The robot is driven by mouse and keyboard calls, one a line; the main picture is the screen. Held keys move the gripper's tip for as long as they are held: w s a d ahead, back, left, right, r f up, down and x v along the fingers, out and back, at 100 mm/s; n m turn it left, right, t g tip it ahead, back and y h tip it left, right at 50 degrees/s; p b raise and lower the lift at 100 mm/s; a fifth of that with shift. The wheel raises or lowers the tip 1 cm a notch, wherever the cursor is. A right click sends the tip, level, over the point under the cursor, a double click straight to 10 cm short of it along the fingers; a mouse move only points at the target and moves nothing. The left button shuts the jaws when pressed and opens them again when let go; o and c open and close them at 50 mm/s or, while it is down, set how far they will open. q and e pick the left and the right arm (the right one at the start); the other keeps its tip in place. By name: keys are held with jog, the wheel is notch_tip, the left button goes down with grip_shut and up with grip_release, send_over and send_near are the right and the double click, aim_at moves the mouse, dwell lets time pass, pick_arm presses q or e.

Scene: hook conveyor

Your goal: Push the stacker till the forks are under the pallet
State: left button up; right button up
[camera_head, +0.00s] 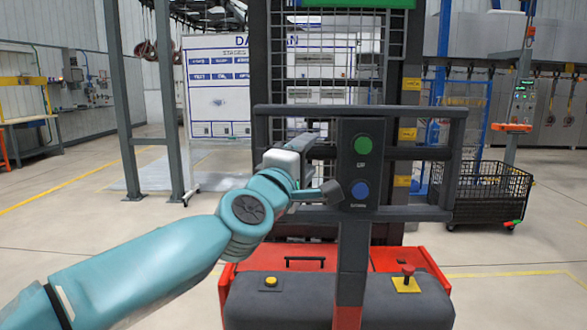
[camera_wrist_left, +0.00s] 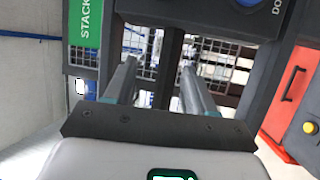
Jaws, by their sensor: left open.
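The stacker (camera_head: 350,285) stands right in front of me, with a red and dark grey base, a tall mast and a dark handle frame (camera_head: 255,140). Its control panel (camera_head: 361,180) has a green button above a blue one. My left gripper (camera_head: 318,165) is at the handle frame, just left of the panel. In the left wrist view the gripper (camera_wrist_left: 160,78) is open, with a dark bar (camera_wrist_left: 171,62) of the stacker showing between its fingers. I cannot tell whether they touch it. The forks and the pallet are not visible. My right gripper is out of view.
A black wire basket cart (camera_head: 488,192) stands to the right behind the stacker. A grey post (camera_head: 124,100) and a white board (camera_head: 216,90) stand behind at the left. A workbench (camera_head: 30,120) is at the far left. The floor at left is clear.

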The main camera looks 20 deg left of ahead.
pick_arm(q)
jog(key=b+v, duration=0.1)
jog(key=v, duration=1.5)
